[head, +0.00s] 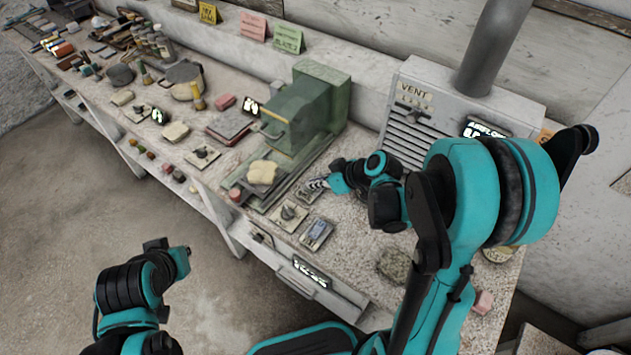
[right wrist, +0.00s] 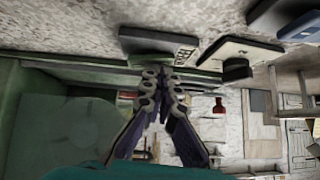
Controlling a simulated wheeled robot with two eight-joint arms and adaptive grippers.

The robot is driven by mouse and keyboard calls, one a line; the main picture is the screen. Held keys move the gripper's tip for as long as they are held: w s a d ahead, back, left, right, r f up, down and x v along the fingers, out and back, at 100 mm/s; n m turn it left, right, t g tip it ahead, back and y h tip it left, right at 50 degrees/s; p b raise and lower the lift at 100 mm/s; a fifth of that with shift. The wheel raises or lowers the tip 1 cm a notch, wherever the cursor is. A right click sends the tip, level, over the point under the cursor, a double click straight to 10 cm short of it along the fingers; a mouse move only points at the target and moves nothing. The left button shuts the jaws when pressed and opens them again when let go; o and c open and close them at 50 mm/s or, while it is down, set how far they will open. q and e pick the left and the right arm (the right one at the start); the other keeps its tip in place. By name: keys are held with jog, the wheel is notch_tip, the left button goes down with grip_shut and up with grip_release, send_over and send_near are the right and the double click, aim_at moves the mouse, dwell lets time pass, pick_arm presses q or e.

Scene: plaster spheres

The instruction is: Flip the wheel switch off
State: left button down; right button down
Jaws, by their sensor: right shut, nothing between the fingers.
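Several small control units sit on the worktop in front of the green machine (head: 300,110). One is a pale plate with a dark knob (head: 290,213); it also shows in the right wrist view (right wrist: 237,68). Next to it is a bluish-grey box (head: 317,232).
A grey vent unit (head: 410,135) with a pipe stands behind my right arm. A yellowish block (head: 262,173) sits left of the controls. A rough stone (head: 393,265) lies to the right. Tools and blocks crowd the bench's left; the floor (head: 80,220) there is clear.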

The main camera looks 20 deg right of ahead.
pick_arm(q)
jog(key=shift+w, duration=0.1)
pick_arm(e)
jog(key=shift+w+d, duration=0.1)
jog(key=shift+d, duration=0.05)
jog(key=shift+w+d, duration=0.5)
jog(key=shift+d, duration=0.05)
jog(key=shift+r, duration=0.15)
